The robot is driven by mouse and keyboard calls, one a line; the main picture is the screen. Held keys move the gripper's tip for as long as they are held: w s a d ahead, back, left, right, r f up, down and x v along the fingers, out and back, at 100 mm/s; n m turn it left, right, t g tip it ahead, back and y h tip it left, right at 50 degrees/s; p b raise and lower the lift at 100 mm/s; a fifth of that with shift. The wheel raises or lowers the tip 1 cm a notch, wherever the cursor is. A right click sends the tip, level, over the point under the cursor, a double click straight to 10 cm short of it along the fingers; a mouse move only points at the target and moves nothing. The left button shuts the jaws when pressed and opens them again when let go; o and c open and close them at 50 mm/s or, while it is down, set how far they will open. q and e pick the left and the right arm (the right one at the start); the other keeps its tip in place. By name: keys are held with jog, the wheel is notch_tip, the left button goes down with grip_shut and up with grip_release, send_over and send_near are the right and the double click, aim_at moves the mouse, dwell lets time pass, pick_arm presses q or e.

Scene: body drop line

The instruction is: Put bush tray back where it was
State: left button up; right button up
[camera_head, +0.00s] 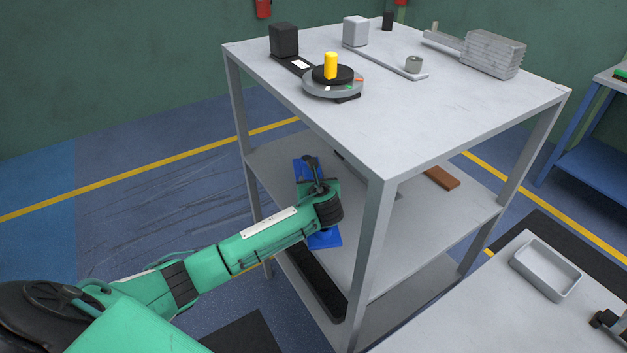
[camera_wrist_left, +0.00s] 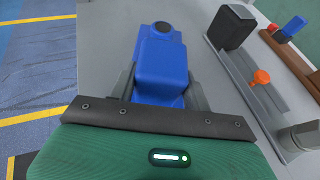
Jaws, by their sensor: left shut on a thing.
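My left gripper (camera_wrist_left: 163,92) is shut on a blue blocky thing (camera_wrist_left: 160,65) with a round dark spot at its far end. In the head view my left arm reaches between the legs of the grey rack to its middle shelf (camera_head: 385,235). Parts of the blue thing (camera_head: 326,239) show there around my wrist; the fingers are hidden. An empty, shallow grey tray (camera_head: 547,287) lies on the light table at the lower right. I cannot tell which of these is the bush tray.
The rack's top (camera_head: 430,115) carries a turntable with a yellow cylinder (camera_head: 331,65), and finned metal block (camera_head: 493,54). A brown bar (camera_head: 442,177) lies on the middle shelf. A long black thing (camera_head: 316,283) lies on the lower shelf. Rack legs stand close to my arm.

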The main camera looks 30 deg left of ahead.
pick_arm(q)
jog(key=shift+r, duration=0.1)
jog(key=o, duration=1.2)
jog(key=shift+o, duration=0.2)
pick_arm(e)
jog(key=shift+s+a, duration=0.1)
jog(key=shift+s, duration=0.6)
pick_arm(q)
jog(key=shift+s+d+r, duration=0.1)
jog(key=shift+s+d, duration=0.1)
jog(key=shift+s, duration=0.1)
jog(key=v, duration=1.1)
jog(key=shift+s+d+b, duration=0.15)
jog(key=shift+b, duration=0.15)
pick_arm(e)
jog(key=shift+w+f, duration=0.25)
jog(key=shift+w, duration=0.15)
jog(key=shift+s, duration=0.1)
